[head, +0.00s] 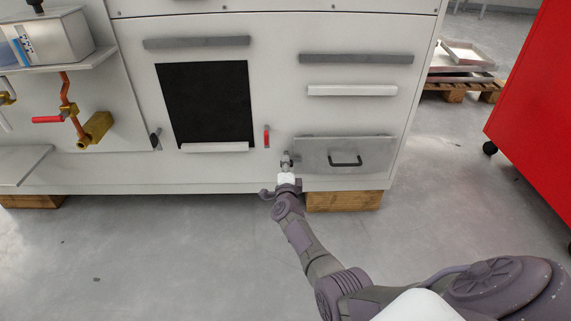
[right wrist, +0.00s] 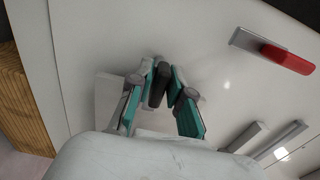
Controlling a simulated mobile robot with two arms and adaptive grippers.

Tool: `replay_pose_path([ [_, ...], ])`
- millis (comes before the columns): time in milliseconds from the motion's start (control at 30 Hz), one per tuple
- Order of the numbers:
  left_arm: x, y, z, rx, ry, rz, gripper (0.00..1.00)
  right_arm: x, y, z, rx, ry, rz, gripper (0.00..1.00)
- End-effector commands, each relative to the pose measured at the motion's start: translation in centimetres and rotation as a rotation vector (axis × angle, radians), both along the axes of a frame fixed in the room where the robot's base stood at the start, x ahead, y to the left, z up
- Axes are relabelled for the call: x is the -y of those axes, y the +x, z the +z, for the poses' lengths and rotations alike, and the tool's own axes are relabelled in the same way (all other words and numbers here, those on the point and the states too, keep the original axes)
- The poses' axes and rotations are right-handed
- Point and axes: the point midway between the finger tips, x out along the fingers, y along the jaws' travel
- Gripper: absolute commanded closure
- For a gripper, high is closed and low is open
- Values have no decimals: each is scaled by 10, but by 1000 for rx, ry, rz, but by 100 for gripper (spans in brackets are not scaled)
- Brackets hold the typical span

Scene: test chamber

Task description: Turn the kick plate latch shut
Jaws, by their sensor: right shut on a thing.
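The kick plate (head: 375,152) is a grey panel with a black handle (head: 345,161), low on the right of the white cabinet front. My right gripper (head: 286,162) is at the panel's left edge and covers most of the latch in the head view. In the right wrist view, my right gripper (right wrist: 168,88) has its teal-padded fingers closed around a small dark piece, the latch (right wrist: 157,86). The latch's exact angle is hard to tell. My left gripper is not in view.
A red-handled lever (head: 266,137) sits just up and left of the gripper; it also shows in the right wrist view (right wrist: 288,58). A black panel (head: 207,103), bar handles and brass valve piping (head: 95,128) are to the left. A red cabinet (head: 530,100) stands right. The floor in front is clear.

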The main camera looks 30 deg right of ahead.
Motion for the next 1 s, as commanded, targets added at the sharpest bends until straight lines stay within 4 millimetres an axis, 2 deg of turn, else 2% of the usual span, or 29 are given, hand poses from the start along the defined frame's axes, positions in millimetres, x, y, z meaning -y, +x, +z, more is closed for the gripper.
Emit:
replay_pose_path([
  [433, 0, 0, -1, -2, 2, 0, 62, -1, 0, -2, -10, -11, 2, 100],
  [467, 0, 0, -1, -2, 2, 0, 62, -1, 0, -2, -10, -11, 2, 80],
  [567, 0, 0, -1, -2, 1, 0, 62, -1, 0, -2, -10, -10, 2, 63],
  [1000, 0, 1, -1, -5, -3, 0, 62, -5, -6, -2, -7, -7, 2, 62],
])
